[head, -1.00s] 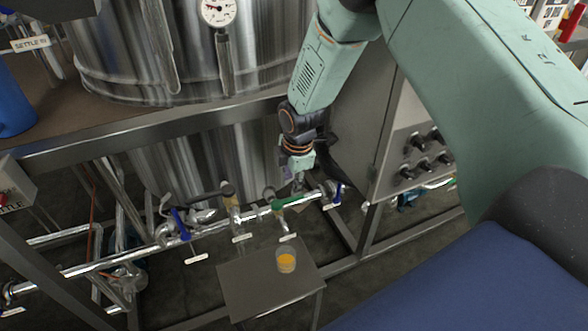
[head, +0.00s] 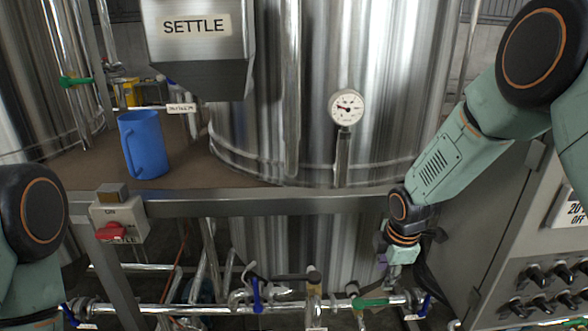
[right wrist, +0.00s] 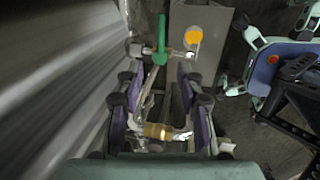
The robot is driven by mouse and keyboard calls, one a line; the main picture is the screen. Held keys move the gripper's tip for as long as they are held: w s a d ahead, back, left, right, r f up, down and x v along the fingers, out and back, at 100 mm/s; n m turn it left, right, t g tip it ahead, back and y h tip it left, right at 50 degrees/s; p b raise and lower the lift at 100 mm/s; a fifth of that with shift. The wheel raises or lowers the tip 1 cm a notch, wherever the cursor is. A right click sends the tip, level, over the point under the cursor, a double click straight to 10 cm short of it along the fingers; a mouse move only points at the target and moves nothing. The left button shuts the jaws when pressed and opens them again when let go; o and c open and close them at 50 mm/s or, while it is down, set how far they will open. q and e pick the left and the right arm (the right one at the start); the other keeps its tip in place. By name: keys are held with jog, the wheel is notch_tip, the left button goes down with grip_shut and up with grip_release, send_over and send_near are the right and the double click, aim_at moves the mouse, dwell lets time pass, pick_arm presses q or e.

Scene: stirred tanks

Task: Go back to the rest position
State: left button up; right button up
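My right gripper (head: 388,270) hangs low at the right in the head view, in front of the steel tank and just above the pipe with the green-handled valve (head: 370,302). In the right wrist view, the right gripper (right wrist: 160,75) has its two purple-padded fingers apart, with nothing held between them. The green valve handle (right wrist: 161,40) shows beyond the fingertips. Only a rounded joint and pale green links of my left arm show at the left edge of the head view. My left gripper is out of view.
A blue jug (head: 143,145) stands on the brown platform (head: 95,175). A switch box with a red knob (head: 112,232) sits on the frame rail (head: 270,203). A grey control cabinet (head: 497,225) is close right of my right gripper. A glass with orange contents (right wrist: 193,37) stands on a small table (right wrist: 205,15).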

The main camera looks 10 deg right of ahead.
jog(key=s+a+f+m+t+y, duration=0.1)
jog(key=s+a+f+m, duration=0.1)
jog(key=s+f+m, duration=0.3)
jog(key=s+a+f+m+t, duration=0.1)
jog(key=s+a+f+m, duration=0.15)
jog(key=m, duration=0.45)
jog(key=s+f+m+g, duration=0.2)
jog(key=s+f, duration=0.1)
jog(key=s, duration=1)
jog(key=s+a+f+m+g, duration=0.1)
jog(key=s+f+m+g, duration=0.1)
jog(key=s, duration=1.2)
jog(key=shift+s+a+f+m+h, duration=0.2)
jog(key=shift+s+f+m+h, duration=0.15)
jog(key=shift+f+m, duration=0.35)
